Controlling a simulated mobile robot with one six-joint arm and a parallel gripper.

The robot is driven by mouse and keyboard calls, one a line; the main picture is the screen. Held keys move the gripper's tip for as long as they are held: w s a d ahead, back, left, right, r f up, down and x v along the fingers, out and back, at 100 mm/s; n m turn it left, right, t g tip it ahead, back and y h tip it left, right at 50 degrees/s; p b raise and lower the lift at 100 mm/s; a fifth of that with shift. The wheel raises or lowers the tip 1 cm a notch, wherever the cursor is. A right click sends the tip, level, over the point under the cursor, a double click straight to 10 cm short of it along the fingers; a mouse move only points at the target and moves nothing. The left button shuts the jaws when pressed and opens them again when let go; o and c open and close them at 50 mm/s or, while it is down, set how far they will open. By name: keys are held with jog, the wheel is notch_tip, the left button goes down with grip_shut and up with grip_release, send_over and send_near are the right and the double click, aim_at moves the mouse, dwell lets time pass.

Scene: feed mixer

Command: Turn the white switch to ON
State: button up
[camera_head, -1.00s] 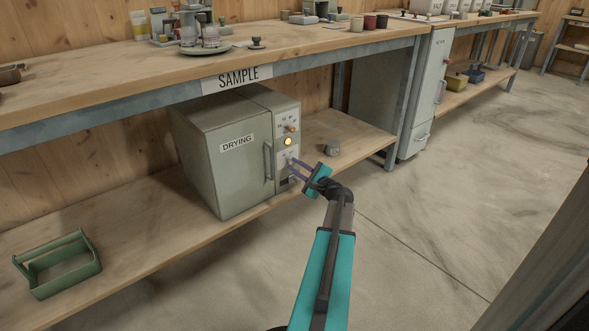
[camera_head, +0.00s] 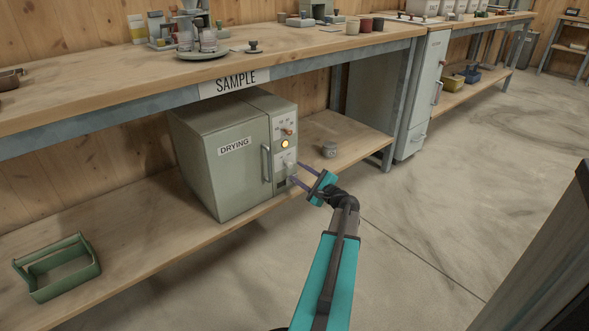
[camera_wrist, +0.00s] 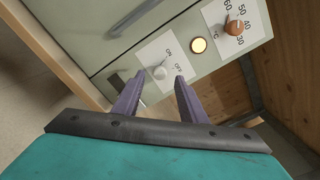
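The white switch (camera_wrist: 160,72) is a small round knob on a white plate marked ON and OFF, on the control panel of the green-grey DRYING oven (camera_head: 240,140). My gripper (camera_wrist: 159,84) is open and empty in the wrist view. Its two purple fingers point at the panel, and the switch shows between and just beyond their tips. I see no clear contact, and the exact gap is unclear. In the head view my gripper (camera_head: 296,172) is in front of the lower panel. The switch's pointer direction is too small to tell.
Above the switch are a lit yellow lamp (camera_wrist: 198,45) and an orange temperature knob (camera_wrist: 234,27). The oven door handle (camera_head: 267,163) is left of the panel. A green tray (camera_head: 58,268) is far left.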

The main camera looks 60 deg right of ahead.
jog(key=p+v, duration=0.2)
jog(key=v, duration=0.7)
jog(key=shift+s+a+p, duration=0.15)
jog(key=shift+s+p, duration=0.05)
jog(key=shift+p, duration=0.2)
